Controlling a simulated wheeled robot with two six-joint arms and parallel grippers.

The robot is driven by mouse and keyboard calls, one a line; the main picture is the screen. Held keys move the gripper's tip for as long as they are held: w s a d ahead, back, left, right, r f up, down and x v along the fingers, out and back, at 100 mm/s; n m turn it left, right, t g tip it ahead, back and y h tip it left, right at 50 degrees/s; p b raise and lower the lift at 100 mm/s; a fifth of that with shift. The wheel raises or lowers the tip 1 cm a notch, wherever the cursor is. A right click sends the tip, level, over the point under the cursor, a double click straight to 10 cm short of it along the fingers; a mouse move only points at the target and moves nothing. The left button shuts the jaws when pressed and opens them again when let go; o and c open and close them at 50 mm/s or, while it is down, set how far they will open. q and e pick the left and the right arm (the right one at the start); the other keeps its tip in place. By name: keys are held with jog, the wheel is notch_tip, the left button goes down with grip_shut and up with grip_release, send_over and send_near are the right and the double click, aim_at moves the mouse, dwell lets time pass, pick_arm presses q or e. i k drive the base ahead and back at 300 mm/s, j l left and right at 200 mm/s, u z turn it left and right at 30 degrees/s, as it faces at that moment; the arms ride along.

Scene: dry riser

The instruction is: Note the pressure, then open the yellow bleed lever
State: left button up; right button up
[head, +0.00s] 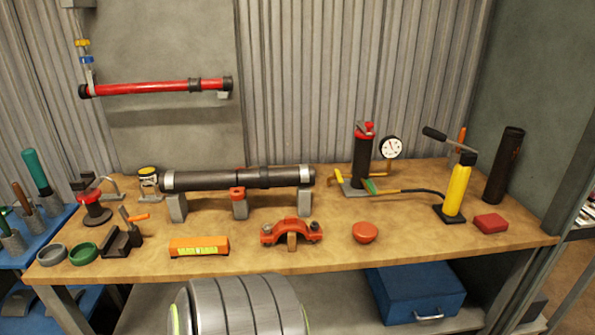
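A round white pressure gauge (391,147) with a black rim stands at the back right of the bench. It has dark marks, but its reading is too small to tell. Beside it, to the left, stands a dark upright cylinder (362,160) with a red top. A small yellow lever-like piece (336,176) sticks out low on the cylinder's left side; I cannot tell whether it is the bleed lever or how it is set. A yellow hand pump (457,188) with a black handle stands to the right, with a dark hose running left from it. Neither gripper is in view.
The wooden bench (340,250) also bears a dark pipe (210,180) on grey blocks, an orange level (199,246), a red clamp (276,232), a red dome (365,232), a red block (491,223) and a black tube (503,165). A red pipe (150,88) hangs on the wall.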

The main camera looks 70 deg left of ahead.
aim_at(336, 172)
jog(key=u, duration=2)
